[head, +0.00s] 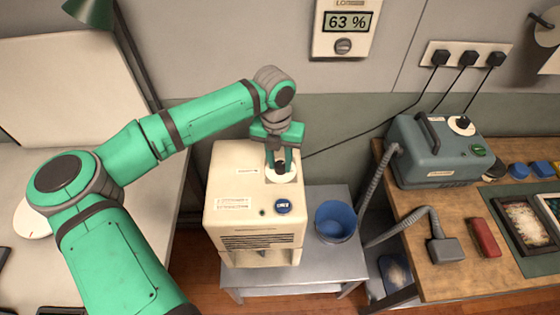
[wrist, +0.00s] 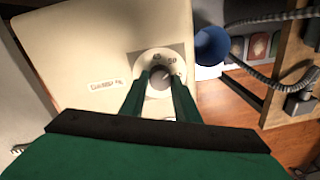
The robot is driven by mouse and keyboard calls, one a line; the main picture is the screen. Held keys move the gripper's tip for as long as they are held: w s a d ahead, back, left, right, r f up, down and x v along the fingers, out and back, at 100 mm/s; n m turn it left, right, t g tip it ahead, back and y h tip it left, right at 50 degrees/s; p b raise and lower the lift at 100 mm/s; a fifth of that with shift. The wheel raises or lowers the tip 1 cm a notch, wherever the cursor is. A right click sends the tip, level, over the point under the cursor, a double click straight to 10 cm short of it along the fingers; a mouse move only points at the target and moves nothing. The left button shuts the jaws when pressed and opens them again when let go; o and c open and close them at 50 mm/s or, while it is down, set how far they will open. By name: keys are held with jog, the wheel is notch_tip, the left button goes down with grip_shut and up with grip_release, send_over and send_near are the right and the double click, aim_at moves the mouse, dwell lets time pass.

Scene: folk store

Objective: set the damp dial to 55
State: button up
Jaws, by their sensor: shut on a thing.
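The damp dial (head: 280,176) is a dark knob on a pale round scale on top of a cream dehumidifier box (head: 230,190). My gripper (head: 281,160) reaches down from above and is shut on the dial's knob. In the wrist view the knob (wrist: 160,76) sits between the two green fingers, with printed numbers on the scale around it; one looks like 50. The knob's exact setting cannot be read. A wall display (head: 347,21) reads 63 %.
The box stands on a grey stand with a blue bucket (head: 335,221) to its right. A wooden bench (head: 420,210) at the right holds a grey-green machine (head: 435,150) with hoses, a red block (head: 484,237) and frames.

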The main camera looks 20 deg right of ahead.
jog(key=m, duration=0.2)
jog(key=shift+w+a+m, duration=0.1)
jog(key=shift+m, duration=0.3)
jog(key=m, duration=0.2)
jog(key=shift+m, duration=0.4)
jog(key=shift+m+y, duration=0.3)
jog(key=shift+m, duration=1.7)
jog(key=o, duration=1)
jog(key=shift+o, duration=0.2)
